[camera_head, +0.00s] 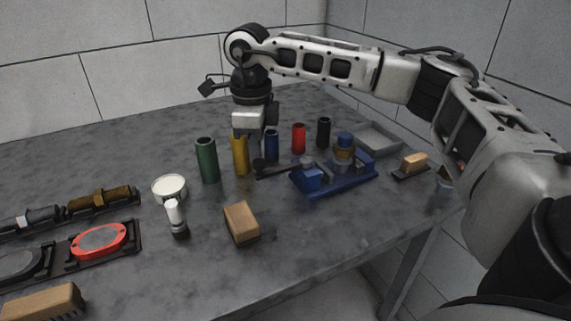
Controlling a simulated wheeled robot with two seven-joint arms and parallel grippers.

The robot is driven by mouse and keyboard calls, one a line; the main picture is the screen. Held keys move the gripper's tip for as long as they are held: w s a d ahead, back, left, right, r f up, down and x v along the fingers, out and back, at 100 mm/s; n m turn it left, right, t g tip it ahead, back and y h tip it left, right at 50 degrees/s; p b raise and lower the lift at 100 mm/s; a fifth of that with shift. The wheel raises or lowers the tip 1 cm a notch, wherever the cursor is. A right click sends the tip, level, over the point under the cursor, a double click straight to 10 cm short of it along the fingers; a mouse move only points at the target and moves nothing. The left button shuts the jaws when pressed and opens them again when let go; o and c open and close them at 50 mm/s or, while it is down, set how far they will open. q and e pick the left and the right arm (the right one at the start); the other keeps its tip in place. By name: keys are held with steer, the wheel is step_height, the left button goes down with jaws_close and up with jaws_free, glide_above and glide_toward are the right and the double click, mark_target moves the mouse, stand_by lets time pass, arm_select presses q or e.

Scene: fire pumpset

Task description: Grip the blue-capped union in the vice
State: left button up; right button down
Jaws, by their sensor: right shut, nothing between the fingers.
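The blue vice (345,183) stands on the grey table, right of centre, with its dark handle (272,170) pointing left. My right gripper (245,135) points down, shut and empty, left of the vice and close to the top of the yellow cylinder (240,158). Whether it touches that cylinder is unclear. My left gripper is out of view.
Green (207,162), blue (271,147), red (299,139) and black (323,133) cylinders stand around the gripper and behind the vice. A grey tray (380,140) lies behind right.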

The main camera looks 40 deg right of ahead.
steer(key=shift+f, duration=0.45)
steer(key=shift+s+a, duration=0.1)
steer(key=shift+s, duration=0.05)
stand_by(0.4)
steer(key=shift+s+a+b, duration=0.3)
steer(key=shift+s+a, duration=0.1)
steer(key=shift+s, duration=0.35)
steer(key=shift+w, duration=0.1)
stand_by(0.3)
steer(key=shift+w+d, duration=0.35)
steer(key=shift+w, duration=0.25)
step_height(320, 180, up, 7)
steer(key=p, duration=0.5)
steer(key=shift+p, duration=0.3)
